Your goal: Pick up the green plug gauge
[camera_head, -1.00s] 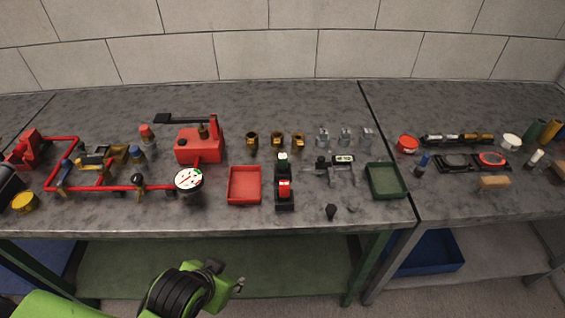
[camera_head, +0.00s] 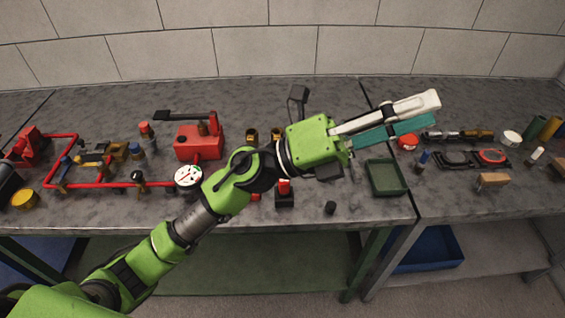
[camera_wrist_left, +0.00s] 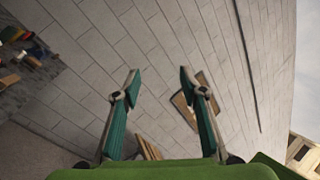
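I cannot single out the green plug gauge for certain. A dark green upright cylinder (camera_head: 535,128) stands at the far right of the bench, but I cannot tell if it is the gauge. My left gripper (camera_head: 434,111) is raised above the bench, its fingers pointing right, well short of that cylinder. In the left wrist view its teal-padded fingers (camera_wrist_left: 160,84) are apart with nothing between them. My right gripper is not in view.
A green tray (camera_head: 386,178) lies below my left gripper. A black case (camera_head: 455,162), a red round tin (camera_head: 407,142) and a wooden block (camera_head: 493,180) are on the right. Red piping (camera_head: 115,187) with a gauge dial (camera_head: 188,176) fills the left. The bench's front edge is mostly clear.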

